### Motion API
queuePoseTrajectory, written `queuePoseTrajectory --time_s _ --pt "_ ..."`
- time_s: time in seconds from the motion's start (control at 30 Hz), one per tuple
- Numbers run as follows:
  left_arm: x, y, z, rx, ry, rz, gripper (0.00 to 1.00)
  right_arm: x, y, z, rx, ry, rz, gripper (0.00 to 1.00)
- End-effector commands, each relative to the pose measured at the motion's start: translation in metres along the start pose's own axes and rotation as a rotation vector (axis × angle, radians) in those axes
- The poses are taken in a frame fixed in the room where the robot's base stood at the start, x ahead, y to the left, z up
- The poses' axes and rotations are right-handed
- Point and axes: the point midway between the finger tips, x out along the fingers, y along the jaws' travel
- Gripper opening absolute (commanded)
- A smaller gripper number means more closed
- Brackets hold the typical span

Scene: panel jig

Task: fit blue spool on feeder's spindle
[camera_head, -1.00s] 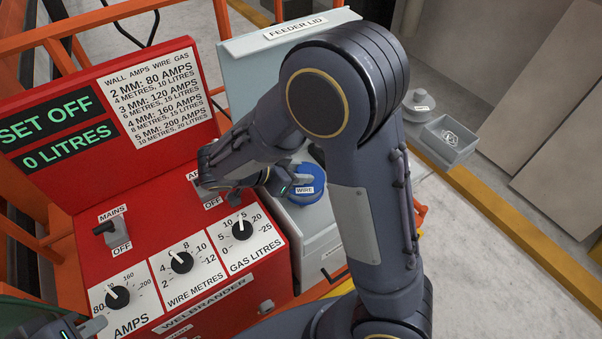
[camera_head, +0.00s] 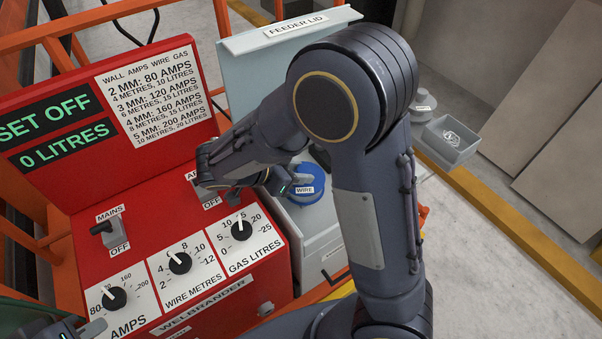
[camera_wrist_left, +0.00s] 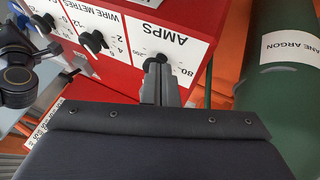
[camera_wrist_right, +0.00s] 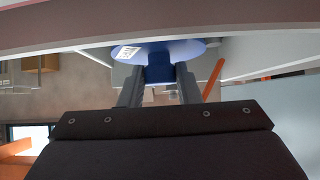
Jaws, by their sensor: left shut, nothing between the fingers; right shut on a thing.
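The blue spool (camera_head: 308,190), labelled WIRE, is at the open feeder (camera_head: 311,226), right of the red panel. My right gripper (camera_head: 283,188) is shut on it. In the right wrist view, the blue spool (camera_wrist_right: 158,72) shows its wide disc and a narrower part between the fingertips. The spindle is hidden from view, so I cannot tell whether the spool is around it or above it. My left gripper (camera_wrist_left: 161,72) is shut and empty in front of the AMPS knob in the left wrist view.
The raised feeder lid (camera_head: 290,38) stands behind the spool. The red welder panel (camera_head: 150,250) with several knobs lies to the left. A grey bin (camera_head: 450,140) and a grey disc-shaped item (camera_head: 423,103) are at the right. A green cylinder (camera_wrist_left: 280,85) is near my left gripper.

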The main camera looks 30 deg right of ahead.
Motion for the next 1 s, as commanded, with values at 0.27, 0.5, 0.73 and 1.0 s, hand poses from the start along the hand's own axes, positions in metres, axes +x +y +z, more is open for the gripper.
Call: queuePoseTrajectory --time_s 0.27,0.5,0.73,1.0 --pt "0.007 -0.003 0.003 0.000 0.000 0.000 0.00 0.002 0.000 0.003 0.001 0.001 -0.001 0.00" --pt "0.007 -0.003 0.004 0.000 0.000 0.000 0.00 0.002 0.000 0.003 0.001 0.001 -0.001 0.00" --pt "0.011 -0.005 0.005 0.000 0.000 0.000 0.00 0.005 0.000 0.006 0.001 0.001 -0.001 0.00" --pt "0.017 -0.008 0.009 0.000 0.000 0.000 0.00 0.009 0.000 0.011 0.001 0.001 -0.001 0.00"
